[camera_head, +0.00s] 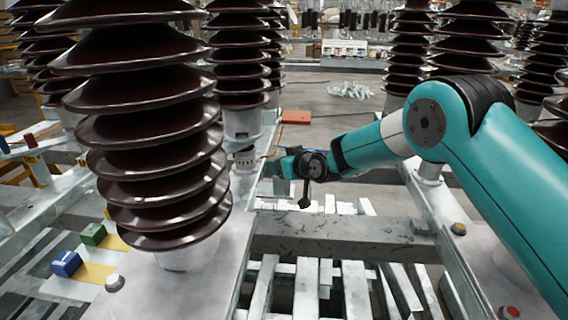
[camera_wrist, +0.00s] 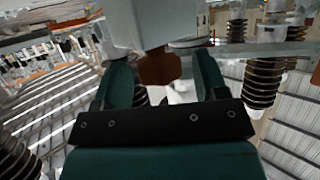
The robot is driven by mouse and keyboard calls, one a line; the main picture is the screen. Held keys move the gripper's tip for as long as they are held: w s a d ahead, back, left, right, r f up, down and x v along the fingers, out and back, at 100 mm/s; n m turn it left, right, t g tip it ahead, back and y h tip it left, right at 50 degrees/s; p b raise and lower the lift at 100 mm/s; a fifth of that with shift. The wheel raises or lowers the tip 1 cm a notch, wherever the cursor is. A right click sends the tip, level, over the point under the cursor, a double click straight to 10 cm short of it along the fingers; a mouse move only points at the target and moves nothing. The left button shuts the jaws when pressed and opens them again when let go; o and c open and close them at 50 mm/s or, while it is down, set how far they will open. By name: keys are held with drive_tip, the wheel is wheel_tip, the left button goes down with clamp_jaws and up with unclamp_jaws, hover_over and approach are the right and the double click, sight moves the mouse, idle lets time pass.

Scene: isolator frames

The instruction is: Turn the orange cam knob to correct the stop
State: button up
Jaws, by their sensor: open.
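The orange cam knob (camera_wrist: 159,68) shows in the wrist view as a dark orange-brown block under a pale grey housing (camera_wrist: 145,22). My gripper (camera_wrist: 162,76) is open, with one teal finger to the left of the knob and one to the right. Gaps show between the knob and both fingers, and whether the knob lies fully between the fingertips in depth is hard to tell. In the head view my gripper (camera_head: 277,167) points left at a small grey marked part (camera_head: 245,159) below an insulator column. I cannot make out the knob there.
A large brown ribbed insulator (camera_head: 150,130) stands close on the left. Another insulator (camera_head: 239,60) rises just behind my gripper. Blue (camera_head: 66,264) and green (camera_head: 93,234) blocks sit on the left frame. Steel beams and slats run below my arm.

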drive_tip(key=c, duration=0.9)
drive_tip(key=shift+a, duration=0.1)
drive_tip(key=shift+s+a+m+t+h+b, duration=0.15)
drive_tip(key=shift+m+t+h+b, duration=0.2)
drive_tip(key=shift+m+t+h, duration=0.5)
drive_tip(key=m+t+h+b, duration=0.1)
drive_tip(key=m+h, duration=0.2)
drive_tip(key=shift+f+b, duration=0.15)
drive_tip(key=shift+b, duration=0.15)
drive_tip(key=m+h+b, duration=0.2)
drive_tip(key=h, duration=0.1)
drive_tip(key=shift+m+t, duration=0.25)
drive_tip(key=shift+m, duration=0.1)
drive_tip(key=shift+m+h+b, duration=0.4)
drive_tip(key=shift+m+h, duration=0.2)
drive_tip(key=shift+h, duration=0.35)
drive_tip(key=shift+m+h, duration=0.3)
